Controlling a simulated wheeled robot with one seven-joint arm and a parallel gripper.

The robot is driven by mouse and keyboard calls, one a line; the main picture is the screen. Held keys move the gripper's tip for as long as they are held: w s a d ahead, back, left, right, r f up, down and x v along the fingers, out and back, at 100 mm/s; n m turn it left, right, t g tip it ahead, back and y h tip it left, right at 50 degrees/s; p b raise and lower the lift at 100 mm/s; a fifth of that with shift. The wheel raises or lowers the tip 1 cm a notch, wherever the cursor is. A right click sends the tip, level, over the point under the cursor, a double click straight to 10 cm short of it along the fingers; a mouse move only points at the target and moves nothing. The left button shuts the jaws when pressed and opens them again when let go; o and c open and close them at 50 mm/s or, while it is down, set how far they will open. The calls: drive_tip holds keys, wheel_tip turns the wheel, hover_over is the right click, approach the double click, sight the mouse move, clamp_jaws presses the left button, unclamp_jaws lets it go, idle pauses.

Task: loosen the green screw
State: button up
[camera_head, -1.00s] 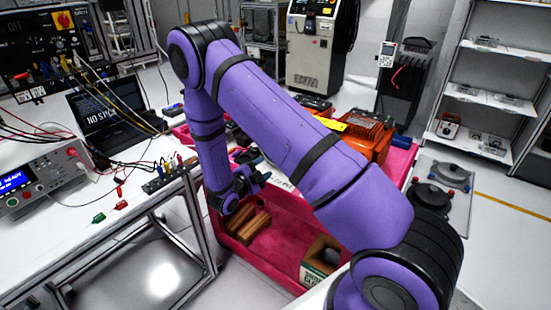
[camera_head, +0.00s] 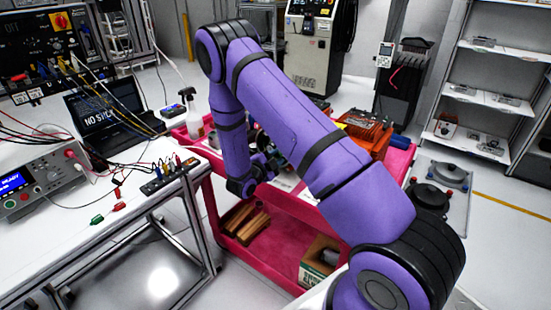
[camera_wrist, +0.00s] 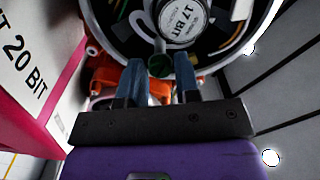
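The green screw (camera_wrist: 159,66) shows in the wrist view as a small round green head at the lower rim of a round housing (camera_wrist: 92,22). Inside the housing is a silver disc marked "17 BIT" (camera_wrist: 183,18). My gripper (camera_wrist: 161,72) is open, with one blue-grey finger on each side of the screw. A gap shows between the screw and each finger, though I cannot tell how far the screw lies beyond the tips. In the head view the screw cannot be made out, and my arm partly covers the work area.
A box marked "20 BIT" (camera_wrist: 25,60) stands close on the left in the wrist view. A pink cart (camera_head: 285,262) carries orange equipment (camera_head: 367,135) and a spray bottle (camera_head: 194,118). A bench with a power supply (camera_head: 40,180) and cables stands left.

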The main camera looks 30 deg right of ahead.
clamp_jaws()
drive_tip(key=shift+n, duration=0.3)
drive_tip(key=shift+n, duration=7.7)
